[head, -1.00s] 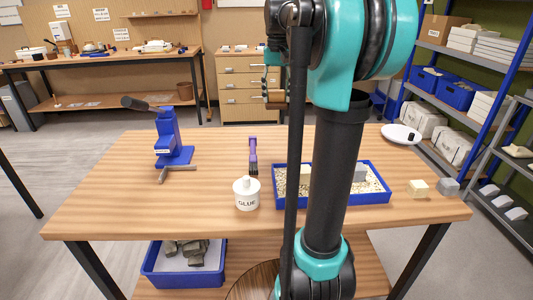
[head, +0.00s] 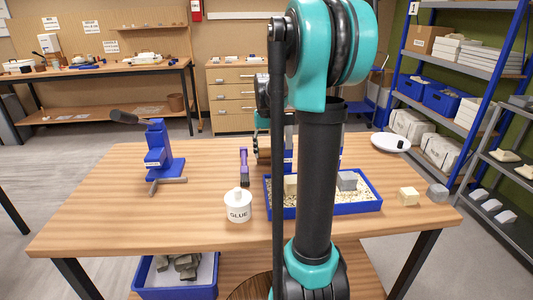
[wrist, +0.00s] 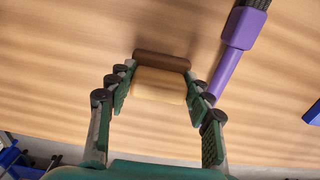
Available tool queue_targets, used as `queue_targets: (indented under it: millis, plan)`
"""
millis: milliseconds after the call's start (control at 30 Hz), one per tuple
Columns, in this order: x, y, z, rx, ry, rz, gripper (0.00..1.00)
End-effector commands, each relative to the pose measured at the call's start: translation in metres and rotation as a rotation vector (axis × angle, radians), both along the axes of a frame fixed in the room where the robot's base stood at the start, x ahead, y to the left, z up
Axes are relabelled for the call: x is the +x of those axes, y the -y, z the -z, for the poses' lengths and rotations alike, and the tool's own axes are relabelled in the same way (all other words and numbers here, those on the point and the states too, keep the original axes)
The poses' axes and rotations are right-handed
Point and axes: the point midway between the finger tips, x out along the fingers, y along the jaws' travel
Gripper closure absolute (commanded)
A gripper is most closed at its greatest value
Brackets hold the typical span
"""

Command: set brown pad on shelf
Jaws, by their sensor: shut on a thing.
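In the wrist view my gripper (wrist: 160,80) is shut on the brown pad (wrist: 161,86). The pad is a small block with a light tan face and a darker brown edge, lying crosswise between the fingers. The wooden tabletop fills the view behind it; I cannot tell the gap. In the head view the pad (head: 263,150) shows only in part, beyond the purple-handled brush and left of my arm, which hides most of the gripper. Shelves in view are a blue-framed unit (head: 467,66) at right, a grey rack (head: 495,164) in front of it, and a wall shelf (head: 145,27).
A blue bin (head: 175,292) of stones sits below.

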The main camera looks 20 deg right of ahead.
Motion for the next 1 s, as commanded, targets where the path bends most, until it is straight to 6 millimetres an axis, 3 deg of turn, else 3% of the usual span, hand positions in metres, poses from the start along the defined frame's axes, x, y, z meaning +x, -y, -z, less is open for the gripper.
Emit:
queue_targets:
  millis: [100,467,500,633,1000]
  plan:
    - [-0.0003,0.0000,0.0087,0.000,0.000,0.000,0.81]
    - [-0.0003,0.0000,0.0120,0.000,0.000,0.000,0.81]
    - [-0.0003,0.0000,0.0119,0.000,0.000,0.000,0.45]
    - [-0.0003,0.0000,0.0117,0.000,0.000,0.000,0.29]
    - [-0.0004,-0.0001,0.0085,0.000,0.000,0.000,0.29]
